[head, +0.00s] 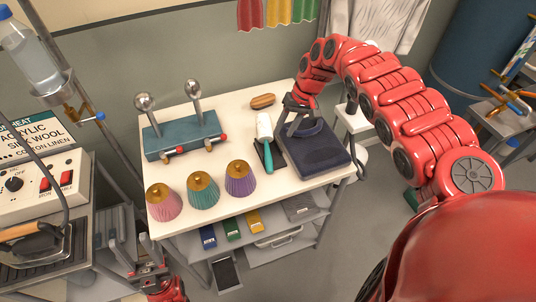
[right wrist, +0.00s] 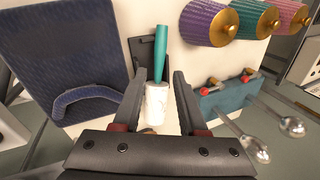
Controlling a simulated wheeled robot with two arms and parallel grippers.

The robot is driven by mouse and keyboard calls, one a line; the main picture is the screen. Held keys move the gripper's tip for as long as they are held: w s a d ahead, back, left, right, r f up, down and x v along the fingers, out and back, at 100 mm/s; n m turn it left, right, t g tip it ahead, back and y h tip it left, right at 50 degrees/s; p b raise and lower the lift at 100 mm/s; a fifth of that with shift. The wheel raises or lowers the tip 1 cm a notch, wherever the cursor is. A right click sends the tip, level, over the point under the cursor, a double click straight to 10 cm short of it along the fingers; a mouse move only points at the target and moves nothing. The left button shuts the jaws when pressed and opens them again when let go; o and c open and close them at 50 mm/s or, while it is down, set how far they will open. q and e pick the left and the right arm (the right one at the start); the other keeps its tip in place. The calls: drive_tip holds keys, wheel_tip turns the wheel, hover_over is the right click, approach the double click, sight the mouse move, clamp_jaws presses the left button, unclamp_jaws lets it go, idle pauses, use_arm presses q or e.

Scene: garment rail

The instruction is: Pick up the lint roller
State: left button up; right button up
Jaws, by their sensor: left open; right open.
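The lint roller (head: 264,128) lies on the white table, with a white roll and a teal handle pointing to the front. In the right wrist view the lint roller (right wrist: 157,98) has its white roll between the two fingers, and its handle points away beyond the fingertips. My right gripper (head: 290,127) is open and just right of the roll in the head view. It also shows in the right wrist view (right wrist: 160,76), its fingers not closed on the roll. My left gripper (head: 150,272) is open and empty, low at the left, off the table's front left corner.
A brown brush (head: 263,101) lies behind. Three lampshades (head: 203,190) and a teal box with knobs (head: 182,138) stand to the left.

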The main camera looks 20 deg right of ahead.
drive_tip(key=p, duration=0.2)
hover_over(270, 158)
drive_tip(key=d, duration=0.2)
wheel_tip(270, 158, down, 8)
drive_tip(key=shift+a, duration=0.15)
drive_tip(key=shift+s+a+f+p, duration=0.1)
drive_tip(key=shift+a+f+p, duration=0.15)
drive_tip(key=shift+f+p, duration=0.25)
drive_tip(key=p+x, duration=0.1)
drive_tip(key=x, duration=0.2)
drive_tip(key=shift+s+f, duration=0.1)
drive_tip(key=shift+f, duration=0.1)
drive_tip(key=shift+a+f, duration=0.1)
drive_tip(key=shift+f, duration=0.3)
clamp_jaws()
